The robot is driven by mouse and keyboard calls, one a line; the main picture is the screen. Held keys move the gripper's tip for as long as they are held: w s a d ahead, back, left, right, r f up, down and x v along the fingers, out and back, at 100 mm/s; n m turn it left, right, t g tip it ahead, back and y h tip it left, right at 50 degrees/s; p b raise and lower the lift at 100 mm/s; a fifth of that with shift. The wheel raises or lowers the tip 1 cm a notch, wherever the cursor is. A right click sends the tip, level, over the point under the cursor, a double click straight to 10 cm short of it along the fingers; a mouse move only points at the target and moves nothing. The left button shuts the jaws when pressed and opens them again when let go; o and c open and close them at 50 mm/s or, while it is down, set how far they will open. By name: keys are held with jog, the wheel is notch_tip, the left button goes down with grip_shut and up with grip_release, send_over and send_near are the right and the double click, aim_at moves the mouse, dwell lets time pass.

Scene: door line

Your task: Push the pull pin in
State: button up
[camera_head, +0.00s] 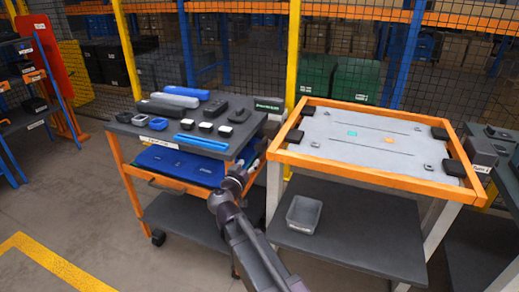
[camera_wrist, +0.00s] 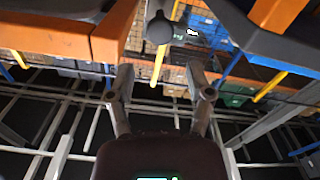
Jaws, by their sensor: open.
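A dark grey round knob on a short stem (camera_wrist: 158,27), which looks like the pull pin, shows at the top middle of the wrist view. It lies beyond my fingertips and between their lines, with a visible gap. My gripper (camera_wrist: 160,78) is open, with nothing between its two fingers. In the head view my gripper (camera_head: 258,152) is between the left cart and the orange-framed table, by a small dark block (camera_head: 271,129). The pin cannot be made out clearly there, and whether it stands out or is in cannot be told.
The orange-framed table (camera_head: 348,180) stands close on the right, with a grey bin (camera_head: 304,214) on its lower shelf. The left cart (camera_head: 215,145) bears several dark and blue parts. A mesh fence and yellow post (camera_head: 292,60) stand behind. Open floor lies at left.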

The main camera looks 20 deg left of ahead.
aim_at(259, 149)
jog(key=w, duration=1)
jog(key=shift+d, duration=0.25)
grip_shut()
jog(key=shift+w, duration=1.7)
grip_release()
jog(key=shift+w, duration=0.1)
